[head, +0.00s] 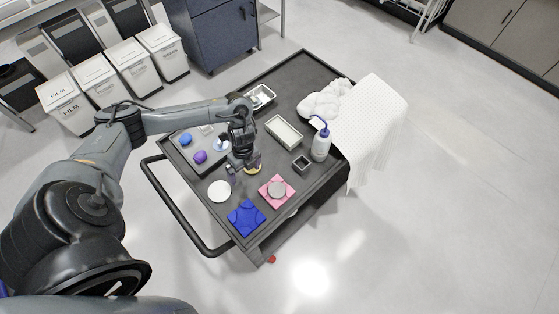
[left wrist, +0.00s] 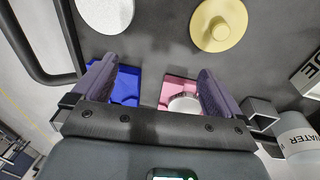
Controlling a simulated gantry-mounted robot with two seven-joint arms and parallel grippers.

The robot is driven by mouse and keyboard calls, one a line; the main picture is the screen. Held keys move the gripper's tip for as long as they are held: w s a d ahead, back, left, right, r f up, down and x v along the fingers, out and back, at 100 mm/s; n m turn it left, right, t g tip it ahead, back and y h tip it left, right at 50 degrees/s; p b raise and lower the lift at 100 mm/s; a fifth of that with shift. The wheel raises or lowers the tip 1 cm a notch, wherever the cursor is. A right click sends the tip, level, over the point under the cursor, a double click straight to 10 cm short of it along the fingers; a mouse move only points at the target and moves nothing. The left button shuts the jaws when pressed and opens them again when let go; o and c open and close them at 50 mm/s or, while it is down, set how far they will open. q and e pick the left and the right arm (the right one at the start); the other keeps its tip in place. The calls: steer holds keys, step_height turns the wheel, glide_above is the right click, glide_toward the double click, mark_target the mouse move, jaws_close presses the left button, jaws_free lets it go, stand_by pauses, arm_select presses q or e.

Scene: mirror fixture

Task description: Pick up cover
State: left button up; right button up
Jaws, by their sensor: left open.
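A yellow round piece with a raised knob, which looks like the cover (left wrist: 219,27), lies on the dark cart top in the left wrist view. In the head view only a yellow edge (head: 256,170) of it shows beside my gripper. My left gripper (head: 243,174) is open and empty above the cart, close to the yellow piece. Its two fingers (left wrist: 156,72) are spread wide in the left wrist view, with the yellow piece beyond the tips. A pink square fixture (head: 265,195) bears a grey round disc (head: 277,188). A blue square fixture (head: 246,218) lies beside it.
A white disc (head: 219,191) lies left of the gripper. A tray (head: 190,169) holds blue and purple knobbed pieces. A small dark square box (head: 301,164), a wash bottle (head: 321,146) and a white bin (head: 284,132) stand to the right. A white cloth (head: 368,125) drapes over the cart's edge.

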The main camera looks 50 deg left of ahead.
arm_select(q)
steer(key=shift+t+y, duration=0.5)
steer(key=shift+t, duration=0.3)
steer(key=w+a+r, duration=0.1)
steer(key=w+a+r+b, duration=0.1)
steer(key=w+a, duration=0.1)
steer(key=w+a+r, duration=0.1)
steer(key=w+a, duration=0.1)
steer(key=shift+r, duration=0.15)
steer(key=shift+w+b, duration=0.3)
steer(key=shift+b, duration=0.05)
steer(key=shift+w+d+f, duration=0.15)
steer(key=shift+f, duration=2.3)
steer(key=shift+s+d+f, duration=0.1)
steer(key=shift+s+f, duration=0.05)
steer(key=shift+f, duration=1.15)
steer(key=shift+s+d+f, duration=0.1)
steer(key=shift+f, duration=1.15)
steer(key=shift+a, duration=0.1)
arm_select(e)
steer(key=f, duration=0.2)
steer(key=shift+s+f, duration=0.4)
arm_select(q)
steer(key=c, duration=0.9)
arm_select(e)
steer(key=shift+a, duration=0.15)
